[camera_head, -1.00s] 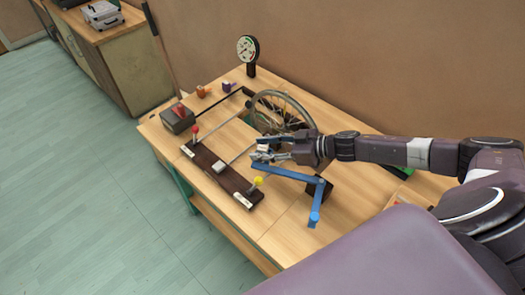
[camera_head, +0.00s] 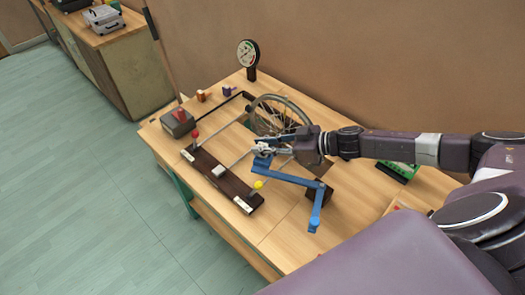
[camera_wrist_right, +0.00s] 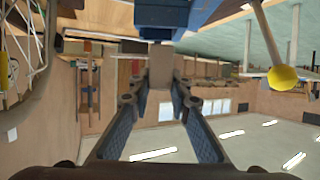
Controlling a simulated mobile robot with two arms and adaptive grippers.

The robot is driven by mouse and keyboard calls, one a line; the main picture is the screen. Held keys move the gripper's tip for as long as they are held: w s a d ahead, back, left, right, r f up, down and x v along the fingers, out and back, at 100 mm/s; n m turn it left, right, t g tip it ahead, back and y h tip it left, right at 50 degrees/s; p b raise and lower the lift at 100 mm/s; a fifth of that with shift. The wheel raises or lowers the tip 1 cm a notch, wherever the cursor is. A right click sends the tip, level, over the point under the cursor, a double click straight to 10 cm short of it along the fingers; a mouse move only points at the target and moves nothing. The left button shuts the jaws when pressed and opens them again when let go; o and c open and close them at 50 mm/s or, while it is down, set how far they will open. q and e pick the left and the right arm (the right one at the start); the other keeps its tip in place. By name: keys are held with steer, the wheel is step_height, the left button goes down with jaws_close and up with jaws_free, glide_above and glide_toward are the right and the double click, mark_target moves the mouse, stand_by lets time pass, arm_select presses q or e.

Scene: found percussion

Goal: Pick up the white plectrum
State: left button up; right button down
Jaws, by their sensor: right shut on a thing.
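My right gripper (camera_head: 263,148) is over the table at the free end of the blue jointed arm (camera_head: 290,178). In the right wrist view its fingers close on a small flat piece, which I take to be the white plectrum (camera_wrist_right: 160,68); it looks tan in shade there. The piece sits directly against a blue block (camera_wrist_right: 158,16), which seems to be the end of the blue arm. In the head view the plectrum is hard to make out among the fingers. My left gripper is not in view.
A dark board (camera_head: 210,178) with a red-knobbed lever, a yellow-knobbed lever (camera_head: 258,185) and a white block (camera_head: 219,171) lies left of the gripper. A spoked wheel (camera_head: 283,99) stands behind it. A dial (camera_head: 247,54) stands at the back.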

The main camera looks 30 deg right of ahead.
mark_target(262, 145)
step_height(262, 145, up, 17)
steer(key=p, duration=0.4)
